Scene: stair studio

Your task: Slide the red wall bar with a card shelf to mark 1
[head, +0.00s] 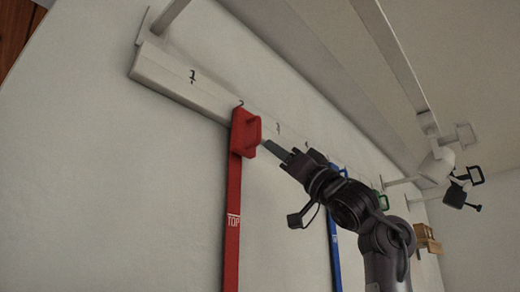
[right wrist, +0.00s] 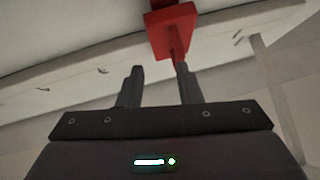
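The red wall bar (head: 234,205) hangs upright from a white rail (head: 165,82), with a red block and loop handle (head: 246,132) at its top and the word TOP on its strip. I cannot make out a card shelf. A small dark mark (head: 192,76) is on the rail left of the bar; its figure is hard to read. Another mark (head: 278,128) is to the right. My right gripper (head: 273,148) is just right of the handle; in the right wrist view its fingers (right wrist: 158,83) are apart and empty, with the red block (right wrist: 172,28) beyond them. My left gripper is out of view.
A blue bar (head: 335,250) and a green handle (head: 383,200) are farther right along the rail, partly behind my right arm. A white lamp-like fixture (head: 436,166) is at the right. The rail between the red bar and the left mark is clear.

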